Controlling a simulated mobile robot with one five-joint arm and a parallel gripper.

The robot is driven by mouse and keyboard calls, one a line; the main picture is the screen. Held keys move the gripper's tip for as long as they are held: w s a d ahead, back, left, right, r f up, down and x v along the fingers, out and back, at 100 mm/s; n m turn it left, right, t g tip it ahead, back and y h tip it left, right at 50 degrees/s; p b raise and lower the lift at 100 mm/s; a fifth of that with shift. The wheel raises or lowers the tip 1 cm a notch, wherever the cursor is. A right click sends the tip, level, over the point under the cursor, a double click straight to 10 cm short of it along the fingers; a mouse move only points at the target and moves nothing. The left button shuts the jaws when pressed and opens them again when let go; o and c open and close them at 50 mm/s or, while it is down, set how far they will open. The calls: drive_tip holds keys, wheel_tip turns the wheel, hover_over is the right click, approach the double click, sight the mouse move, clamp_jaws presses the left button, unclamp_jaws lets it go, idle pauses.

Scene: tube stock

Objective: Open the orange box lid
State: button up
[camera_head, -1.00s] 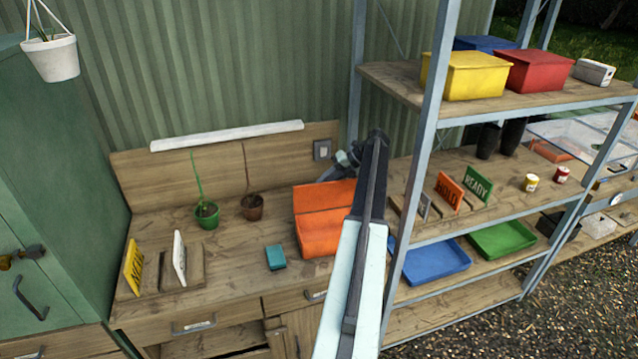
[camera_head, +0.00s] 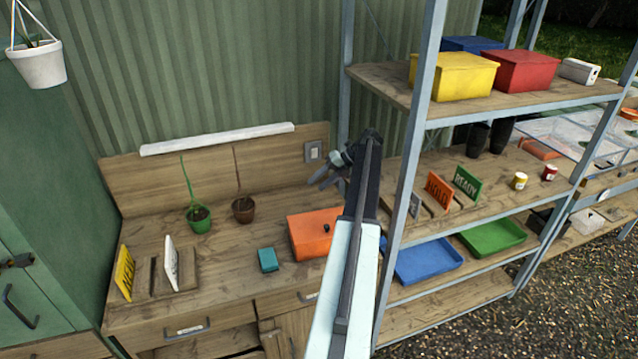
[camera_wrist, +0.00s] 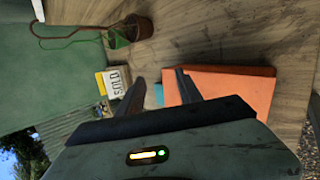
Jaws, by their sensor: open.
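The orange box (camera_head: 309,240) stands on the wooden workbench, partly hidden behind my arm. Its lid lies down over it, with a small dark knob (camera_head: 326,227) on top. In the wrist view the orange box (camera_wrist: 235,95) is to the right of my fingers. My gripper (camera_head: 322,178) is open and empty, above and behind the box, near the back board. Its two fingers (camera_wrist: 160,78) are apart in the wrist view, and the right one overlaps the box's edge in the picture. I see no clear contact.
A teal block (camera_head: 267,260) lies left of the box. Potted plants (camera_head: 200,218) and a sign rack (camera_head: 178,283) stand farther left on the bench (camera_head: 225,272). A shelf post (camera_head: 408,170) rises close to the right of my arm.

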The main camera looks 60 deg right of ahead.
drive_tip(key=p+v, duration=0.4)
drive_tip(key=v, duration=0.3)
